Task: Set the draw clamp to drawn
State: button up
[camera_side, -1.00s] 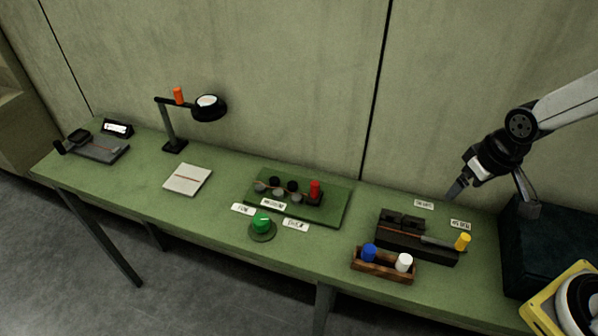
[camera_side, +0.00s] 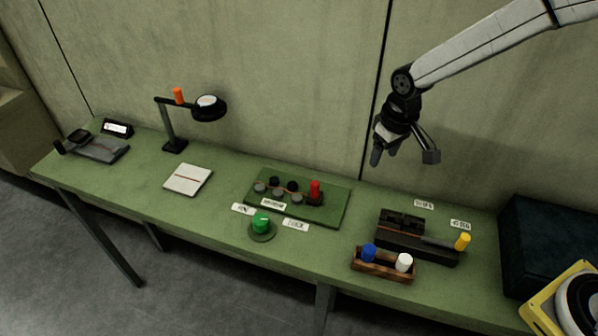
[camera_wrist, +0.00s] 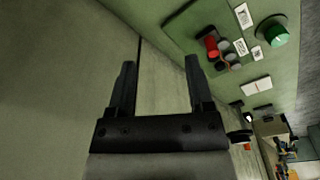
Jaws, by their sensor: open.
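A black block fixture (camera_side: 400,236) with a lever ending in a yellow knob (camera_side: 463,241) sits at the right part of the green bench; it looks like the draw clamp. The lever points right. Two small white labels stand behind it, a left one (camera_side: 424,204) and a right one (camera_side: 460,224), too small to read surely. My gripper (camera_side: 403,156) is open and empty, high above the bench and up-left of the fixture. In the wrist view my gripper (camera_wrist: 160,63) shows two spread fingers with only wall between them; the fixture is not seen there.
A wooden tray (camera_side: 384,277) with blue and white pegs stands in front of the fixture. To its left are a green board (camera_side: 335,205) with rollers and a red handle (camera_side: 315,192), and a green knob (camera_side: 262,222). A dark box (camera_side: 545,250) stands at right. A lamp (camera_side: 170,125) stands farther left.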

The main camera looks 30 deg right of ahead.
jog(key=n+g, duration=0.1)
jog(key=n, duration=0.1)
send_over(315, 183)
jog(key=d, duration=0.1)
notch_tip(315, 183, down, 5)
jog(key=shift+s+a+f, duration=0.1)
jog(key=shift+a+f, duration=0.4)
jog(key=shift+a, duration=0.05)
jog(key=shift+f, duration=3.9)
grip_shut()
